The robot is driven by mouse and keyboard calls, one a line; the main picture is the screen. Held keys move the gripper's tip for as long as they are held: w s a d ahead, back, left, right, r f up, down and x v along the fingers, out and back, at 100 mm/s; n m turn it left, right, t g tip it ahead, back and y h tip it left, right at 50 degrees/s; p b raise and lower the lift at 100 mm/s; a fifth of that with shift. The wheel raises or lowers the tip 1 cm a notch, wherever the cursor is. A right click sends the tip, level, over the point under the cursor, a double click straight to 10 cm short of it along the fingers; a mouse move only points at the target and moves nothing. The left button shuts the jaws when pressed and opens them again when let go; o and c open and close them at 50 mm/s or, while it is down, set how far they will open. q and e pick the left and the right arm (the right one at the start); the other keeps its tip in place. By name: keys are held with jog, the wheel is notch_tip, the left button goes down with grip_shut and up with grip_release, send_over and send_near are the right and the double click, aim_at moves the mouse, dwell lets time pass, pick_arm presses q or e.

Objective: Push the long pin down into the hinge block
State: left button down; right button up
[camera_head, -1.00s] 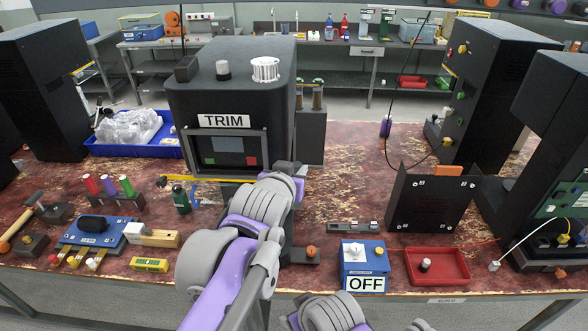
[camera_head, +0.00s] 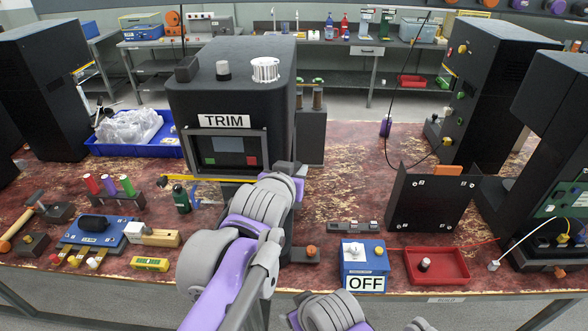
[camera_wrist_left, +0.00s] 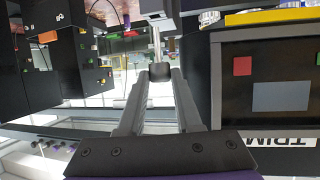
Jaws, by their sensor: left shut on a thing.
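The long pin (camera_wrist_left: 157,42) shows in the left wrist view as a thin bright metal shaft with a dark collar or head. My left gripper (camera_wrist_left: 160,75) is shut on the dark end. The shaft runs from the fingertips to a grey block (camera_wrist_left: 155,8) at the top edge, which looks like the hinge block. I cannot tell how deep the pin sits in it. In the head view my left arm covers the fingertips and the pin. My right arm shows only at the bottom edge; its gripper is out of view.
The TRIM machine (camera_head: 225,90) stands close behind my left arm. To the right are a blue OFF box (camera_head: 365,262), a red tray (camera_head: 462,277) and a black panel (camera_head: 430,205). Small tools and a blue fixture (camera_head: 92,232) lie to the left. Open table lies around (camera_head: 350,160).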

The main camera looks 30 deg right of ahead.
pick_arm(q)
jog(key=shift+f+b, duration=1.3)
jog(key=shift+f, duration=1.5)
pick_arm(e)
jog(key=shift+s+f, duration=0.25)
jog(key=shift+f, duration=0.35)
jog(key=shift+s+f, duration=0.25)
jog(key=shift+f, duration=0.4)
jog(key=shift+s+f, duration=0.25)
jog(key=shift+f, duration=0.35)
pick_arm(q)
jog(key=c, duration=0.5)
grip_release()
jog(key=v, duration=1.1)
